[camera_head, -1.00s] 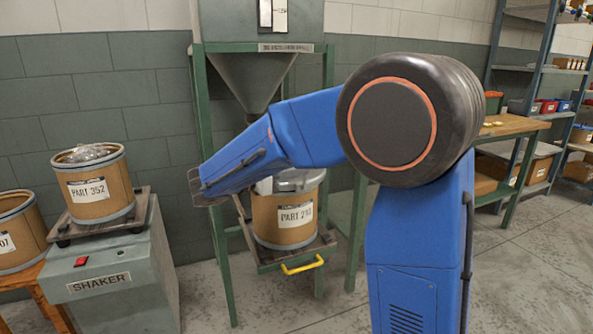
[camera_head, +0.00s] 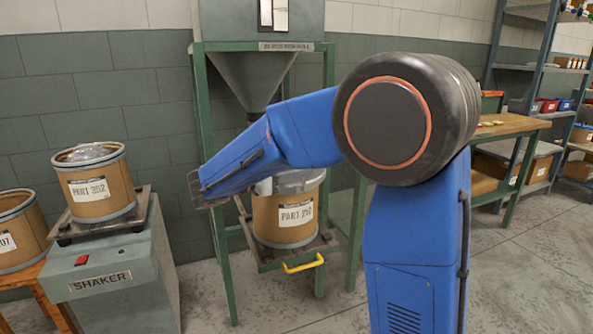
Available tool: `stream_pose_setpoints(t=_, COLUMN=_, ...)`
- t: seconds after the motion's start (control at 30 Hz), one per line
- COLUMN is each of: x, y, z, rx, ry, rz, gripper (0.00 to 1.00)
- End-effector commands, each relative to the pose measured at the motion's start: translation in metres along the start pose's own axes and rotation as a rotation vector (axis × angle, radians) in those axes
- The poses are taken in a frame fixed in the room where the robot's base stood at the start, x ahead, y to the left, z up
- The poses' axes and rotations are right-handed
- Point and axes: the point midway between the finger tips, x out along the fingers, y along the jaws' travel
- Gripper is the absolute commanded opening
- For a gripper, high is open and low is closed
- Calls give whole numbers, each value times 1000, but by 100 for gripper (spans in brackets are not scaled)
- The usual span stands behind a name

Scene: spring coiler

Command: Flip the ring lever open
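A brown drum labelled PART 210 (camera_head: 284,222) stands upright on a pull-out tray under the hopper. Its grey top (camera_head: 298,182) is partly covered by my blue arm. No ring lever can be made out on this drum; the left part of its rim is hidden behind the arm. The dark end of my arm, with my gripper (camera_head: 199,190), is at the left of the drum, above the tray's left side. The fingers are too small and dark to read, and nothing is clearly held.
The hopper's green frame (camera_head: 203,120) rises close behind my arm. The tray has a yellow handle (camera_head: 303,264). Open floor lies at right.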

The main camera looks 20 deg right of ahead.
Motion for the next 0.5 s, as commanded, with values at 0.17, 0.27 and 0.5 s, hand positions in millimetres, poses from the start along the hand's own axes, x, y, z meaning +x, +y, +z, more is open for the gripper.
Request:
stream_pose_setpoints(t=0.17, x=-15, y=1, z=0, rx=0, ry=-1, rz=2, gripper=33)
stream_pose_setpoints(t=0.27, x=-31, y=1, z=0, rx=0, ry=0, rz=4, gripper=33)
stream_pose_setpoints(t=0.5, x=-78, y=1, z=0, rx=0, ry=0, rz=3, gripper=33)
